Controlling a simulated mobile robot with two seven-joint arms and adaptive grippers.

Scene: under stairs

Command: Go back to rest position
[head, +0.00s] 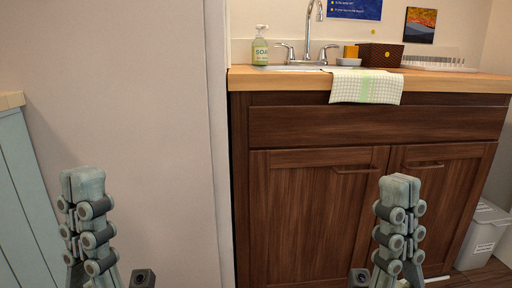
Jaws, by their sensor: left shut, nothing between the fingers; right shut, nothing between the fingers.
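My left gripper (84,184) is at the lower left of the head view, pointing up, shut and empty, in front of the plain wall. My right gripper (399,190) is at the lower right, also pointing up, shut and empty, in front of the brown cabinet doors. Neither gripper visibly holds anything. The lower parts of both arms are cut off by the bottom edge.
A dark wood sink cabinet (310,200) fills the right half, with a wooden countertop (243,78). A soap bottle (260,47), faucet (308,45), checked cloth (365,87) and brown box (381,55) are on top. A grey bin (483,237) stands at the right.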

